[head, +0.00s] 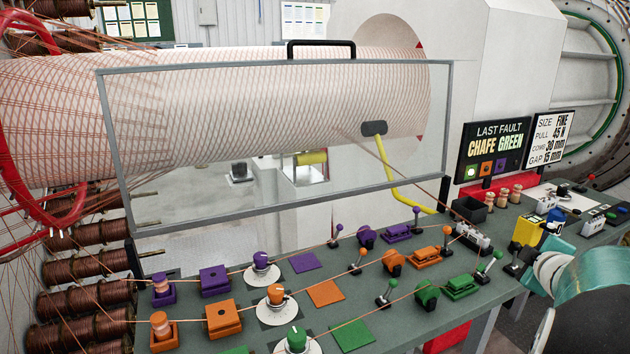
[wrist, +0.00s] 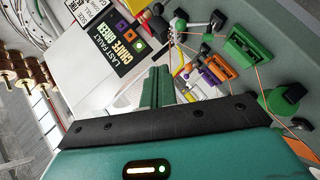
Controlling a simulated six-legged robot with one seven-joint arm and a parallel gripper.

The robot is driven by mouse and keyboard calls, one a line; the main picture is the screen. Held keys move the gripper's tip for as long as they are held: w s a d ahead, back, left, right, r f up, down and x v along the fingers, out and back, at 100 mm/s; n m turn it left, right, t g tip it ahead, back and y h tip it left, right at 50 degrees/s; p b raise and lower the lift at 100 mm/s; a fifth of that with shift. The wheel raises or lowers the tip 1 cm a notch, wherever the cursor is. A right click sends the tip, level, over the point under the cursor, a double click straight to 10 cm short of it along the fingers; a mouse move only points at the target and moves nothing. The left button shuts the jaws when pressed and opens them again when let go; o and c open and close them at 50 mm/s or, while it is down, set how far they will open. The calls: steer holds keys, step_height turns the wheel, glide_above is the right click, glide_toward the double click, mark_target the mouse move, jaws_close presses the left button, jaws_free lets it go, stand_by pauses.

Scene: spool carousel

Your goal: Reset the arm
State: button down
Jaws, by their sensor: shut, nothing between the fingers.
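My gripper (wrist: 158,76) shows in the wrist view, its two green fingers pressed together with nothing between them. The fingers stand up from the dark bar of the teal gripper body and point toward the bench and sign area. The picture is tilted in this view. In the head view a teal and white part of my arm is at the lower right, beyond the bench's right side. The fingers cannot be made out there.
The bench (head: 375,331) carries purple, orange and green rows of knobs, levers and blocks with threads. A clear framed guard (head: 280,208) stands behind them. The fault sign (head: 493,149) stands at the back right, with small wooden spools (head: 502,197) below it. Copper spools (head: 87,297) line the left.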

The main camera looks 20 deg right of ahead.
steer(key=w+a+r+m+g+y, duration=0.1)
steer(key=w+a+m, duration=0.15)
steer(key=a, duration=0.75)
steer(key=w+a+r+m, duration=0.1)
steer(key=a+r+m, duration=0.15)
steer(key=a, duration=0.65)
steer(key=s+a+f+g+y, duration=0.2)
steer(key=s+a, duration=0.3)
steer(key=a, duration=0.9)
steer(key=s+a+f+m+g+y, duration=0.1)
steer(key=s+a+f+y, duration=0.4)
steer(key=a, duration=0.9)
steer(key=shift+s+a+g, duration=0.15)
steer(key=shift+s+g, duration=0.55)
steer(key=shift+r, duration=0.1)
